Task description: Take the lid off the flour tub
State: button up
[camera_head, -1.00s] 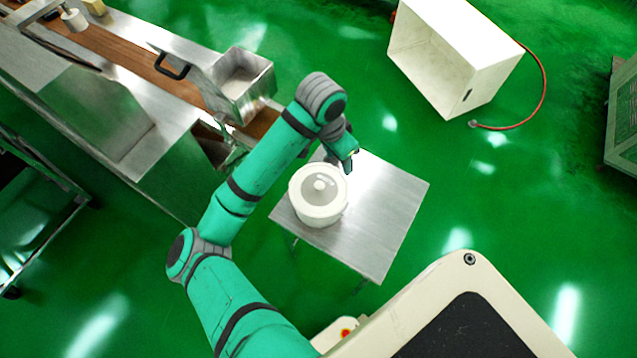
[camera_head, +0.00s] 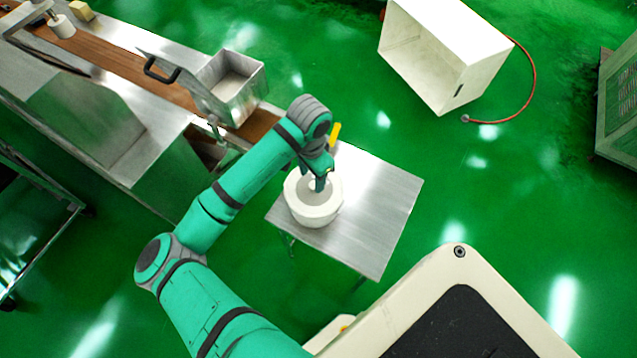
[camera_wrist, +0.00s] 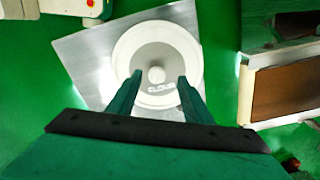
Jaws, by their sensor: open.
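The flour tub (camera_head: 316,214) is a round white tub on a small steel table (camera_head: 378,215). Its lid (camera_wrist: 157,45) is on, with a round knob (camera_wrist: 156,75) in the middle and the word FLOUR printed in front of it. My gripper (camera_wrist: 158,80) is open, its two fingers on either side of the knob in the wrist view. In the head view my gripper (camera_head: 319,187) is over the tub and covers part of the lid. I cannot tell whether the fingers touch the knob.
A steel machine with a hopper (camera_head: 234,88) and a brown belt (camera_head: 160,80) stands at the left. A yellow item (camera_head: 335,133) shows at the table's back edge. A white open box (camera_head: 440,50) with a red hose is at the back. The table's right part is bare.

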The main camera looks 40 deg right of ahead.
aim_at(313, 184)
jog(key=shift+s+d+f, duration=0.1)
jog(key=shift+d+f, duration=0.1)
jog(key=shift+f, duration=1.45)
jog(key=c, duration=1.1)
jog(key=shift+c, duration=0.3)
jog(key=shift+r, duration=0.15)
